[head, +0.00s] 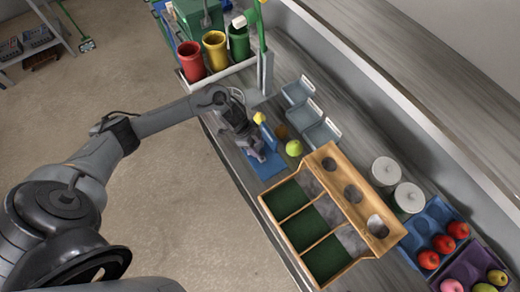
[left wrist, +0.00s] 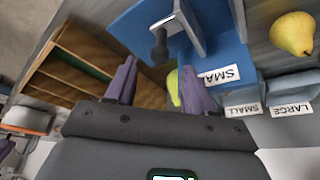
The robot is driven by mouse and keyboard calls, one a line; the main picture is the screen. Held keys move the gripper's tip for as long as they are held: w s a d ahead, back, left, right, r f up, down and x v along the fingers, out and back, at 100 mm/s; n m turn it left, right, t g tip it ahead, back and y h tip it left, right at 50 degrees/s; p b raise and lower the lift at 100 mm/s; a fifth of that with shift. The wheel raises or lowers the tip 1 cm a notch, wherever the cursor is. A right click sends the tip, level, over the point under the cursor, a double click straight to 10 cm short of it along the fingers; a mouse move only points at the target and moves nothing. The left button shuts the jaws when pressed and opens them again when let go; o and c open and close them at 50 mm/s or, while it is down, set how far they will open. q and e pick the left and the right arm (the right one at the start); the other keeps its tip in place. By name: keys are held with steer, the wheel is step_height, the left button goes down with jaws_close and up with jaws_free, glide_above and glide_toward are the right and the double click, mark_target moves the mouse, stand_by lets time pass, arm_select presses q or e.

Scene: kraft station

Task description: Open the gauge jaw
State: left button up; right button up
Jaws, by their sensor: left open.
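The blue gauge (head: 268,168) stands on the counter at the middle of the head view, partly hidden by my left gripper. In the left wrist view, the gauge (left wrist: 135,32) shows blue plates, a grey upright edge and a small dark knob (left wrist: 159,43). My left gripper (head: 258,155) is over the gauge, fingers pointing down. Its two purple fingers (left wrist: 157,75) are apart, with the knob ahead of the gap; I cannot tell whether they touch it. My right gripper is not in view.
A green fruit (head: 294,148) lies beside the gauge and a yellow fruit (head: 259,118) behind it. Grey-blue labelled bins (head: 322,133) stand along the back. A wooden divided rack (head: 327,158) is to the right; red, yellow and green cups (head: 214,50) stand at the far left.

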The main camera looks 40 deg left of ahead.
mark_target(261, 153)
arm_select(q)
steer(key=shift+x, duration=1.9)
jaws_close()
